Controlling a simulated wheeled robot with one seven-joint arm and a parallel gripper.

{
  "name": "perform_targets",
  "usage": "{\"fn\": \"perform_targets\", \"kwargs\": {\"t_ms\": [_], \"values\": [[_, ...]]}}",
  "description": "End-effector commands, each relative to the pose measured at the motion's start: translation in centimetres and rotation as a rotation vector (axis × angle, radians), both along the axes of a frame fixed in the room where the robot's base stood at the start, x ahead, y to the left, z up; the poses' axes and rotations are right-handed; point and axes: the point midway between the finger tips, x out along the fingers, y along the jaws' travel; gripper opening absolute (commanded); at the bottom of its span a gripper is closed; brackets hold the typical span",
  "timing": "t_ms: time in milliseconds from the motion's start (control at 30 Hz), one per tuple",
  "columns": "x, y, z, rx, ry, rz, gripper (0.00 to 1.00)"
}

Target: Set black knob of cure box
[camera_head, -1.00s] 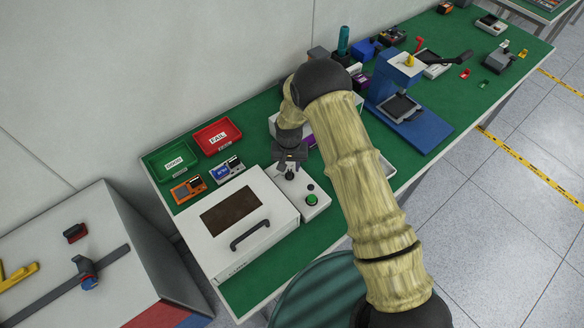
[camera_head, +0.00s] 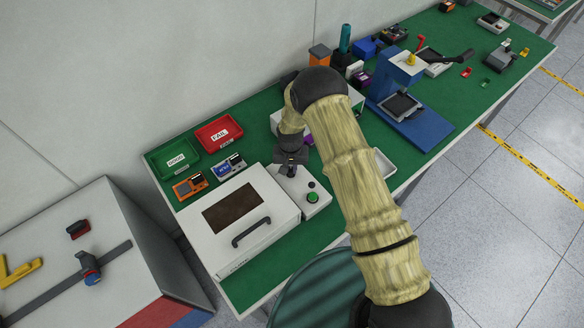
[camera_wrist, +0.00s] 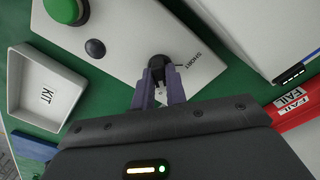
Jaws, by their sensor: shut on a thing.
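The cure box is a white box (camera_head: 273,221) with a brown window and a dark handle, at the near left of the green bench. Its white control panel (camera_head: 317,205) is on the right side, with a green button (camera_head: 312,197) and a smaller black button. My gripper (camera_head: 289,172) points down over the panel's back end and hides the knob in the head view. In the wrist view, my gripper (camera_wrist: 161,88) has its two purple fingers shut on the black knob (camera_wrist: 159,65), beside the printed word SHORT. The knob's pointer direction is unclear.
A green tray (camera_head: 155,163) and a red FAIL tray (camera_head: 199,136) lie behind the box. A white KIT tray (camera_wrist: 44,91) is beside the panel. A blue fixture (camera_head: 421,126) stands farther right.

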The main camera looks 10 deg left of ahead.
Motion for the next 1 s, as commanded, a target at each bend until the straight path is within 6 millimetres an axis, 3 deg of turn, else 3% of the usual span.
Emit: {"fn": "perform_targets", "kwargs": {"t_ms": [467,1000], "values": [[0.02,0.31,-0.40,-0.002,-0.001,0.169,0.00],[0.03,0.36,-0.37,0.001,-0.001,0.650,0.00]]}}
